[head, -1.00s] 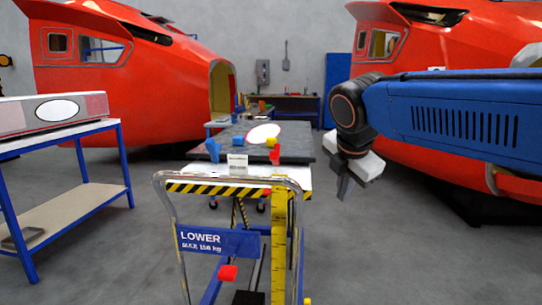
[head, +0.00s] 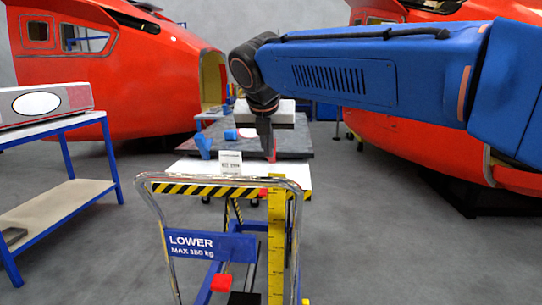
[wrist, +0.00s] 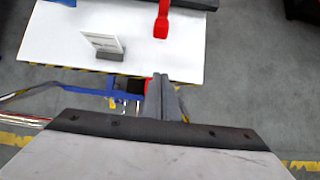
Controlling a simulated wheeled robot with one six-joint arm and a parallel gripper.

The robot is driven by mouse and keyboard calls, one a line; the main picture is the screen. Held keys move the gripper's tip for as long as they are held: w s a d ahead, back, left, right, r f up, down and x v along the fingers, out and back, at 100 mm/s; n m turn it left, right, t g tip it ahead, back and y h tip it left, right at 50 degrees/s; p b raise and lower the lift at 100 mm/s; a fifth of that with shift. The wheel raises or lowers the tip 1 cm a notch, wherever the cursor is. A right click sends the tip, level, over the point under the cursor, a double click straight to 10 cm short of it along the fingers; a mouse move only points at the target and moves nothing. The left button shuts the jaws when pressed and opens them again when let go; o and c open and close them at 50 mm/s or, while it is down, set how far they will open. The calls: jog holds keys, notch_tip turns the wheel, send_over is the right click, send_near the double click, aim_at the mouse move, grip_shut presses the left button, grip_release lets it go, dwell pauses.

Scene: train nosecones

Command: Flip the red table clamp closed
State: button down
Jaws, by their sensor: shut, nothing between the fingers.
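The red table clamp (head: 273,149) is at the front edge of the dark slab (head: 295,145) on the lift cart, partly hidden behind my gripper in the head view. In the wrist view the red clamp (wrist: 162,20) is at the top, cut off by the frame edge, with its wide red end over the white cart top (wrist: 60,35). Whether its lever is up or down is hard to tell here. My gripper (head: 265,150) points down with its fingers together and empty. In the wrist view my gripper (wrist: 162,90) shows on the near side of the clamp, apart from it.
A blue clamp (head: 203,146) stands at the slab's left front. A small white sign (head: 230,160) stands on the cart top left of the red clamp. The cart's metal handle (head: 146,190) rises in front. A side table (head: 65,200) stands left; red nosecones flank the cart.

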jog(key=shift+w+f, duration=0.1)
jog(key=x, duration=0.9)
jog(key=shift+w+d+f, duration=0.1)
jog(key=shift+d+f, duration=0.05)
jog(key=shift+f, duration=0.05)
jog(key=shift+w, duration=0.3)
jog(key=shift+w+r, duration=0.5)
jog(key=shift+r, duration=0.25)
jog(key=shift+w+r, duration=0.45)
jog(key=shift+r, duration=0.3)
jog(key=shift+r, duration=0.1)
